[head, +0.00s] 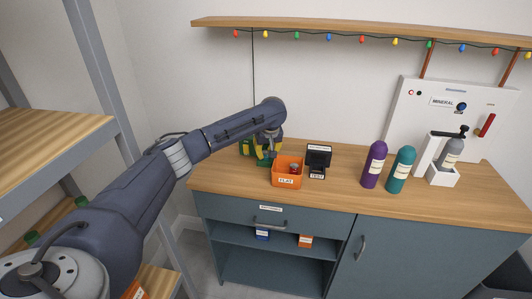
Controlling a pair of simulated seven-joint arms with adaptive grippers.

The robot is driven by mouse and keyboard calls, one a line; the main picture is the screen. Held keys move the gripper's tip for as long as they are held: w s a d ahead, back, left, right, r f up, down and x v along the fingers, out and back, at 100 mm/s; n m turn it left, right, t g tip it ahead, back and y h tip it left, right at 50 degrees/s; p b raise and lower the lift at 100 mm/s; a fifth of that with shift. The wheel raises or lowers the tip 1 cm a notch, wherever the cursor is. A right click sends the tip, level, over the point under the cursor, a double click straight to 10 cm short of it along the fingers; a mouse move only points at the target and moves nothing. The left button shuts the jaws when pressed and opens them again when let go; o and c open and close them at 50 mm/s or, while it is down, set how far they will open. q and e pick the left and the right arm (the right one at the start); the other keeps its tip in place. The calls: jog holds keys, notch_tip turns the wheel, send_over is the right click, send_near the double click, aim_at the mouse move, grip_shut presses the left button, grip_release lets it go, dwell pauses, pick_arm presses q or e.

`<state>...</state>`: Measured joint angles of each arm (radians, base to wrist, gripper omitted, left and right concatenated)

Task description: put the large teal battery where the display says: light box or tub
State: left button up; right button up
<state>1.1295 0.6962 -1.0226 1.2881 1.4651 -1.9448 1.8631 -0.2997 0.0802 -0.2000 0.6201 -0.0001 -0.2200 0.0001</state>
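My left gripper (267,152) is at the back left of the counter, pointing down beside an orange tub labelled FLAT (286,181). Green and yellow parts (246,147) show around and behind it; I cannot tell what they belong to. Its fingers are too small and covered to read. A small reddish item (293,168) shows in the tub. A black tester labelled TEST (318,160) stands right of the tub; its display cannot be read. I cannot make out a large teal battery or a light box. My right gripper is not in view.
A purple bottle (374,164), a teal bottle (401,170) and a grey bottle (450,154) in a white stand are on the right of the counter (345,188). Below are a drawer (250,215), a blue box (262,234) and an orange box (305,241). The counter front is clear.

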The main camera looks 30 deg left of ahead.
pick_arm(q)
jog(key=o, duration=0.4)
jog(key=shift+a+r, duration=0.25)
jog(key=shift+c, duration=0.2)
jog(key=shift+r, duration=0.1)
jog(key=shift+w+r, duration=0.1)
jog(key=shift+r, duration=0.3)
jog(key=v, duration=1.1)
jog(key=shift+s+d+f, duration=0.25)
jog(key=shift+s, duration=0.05)
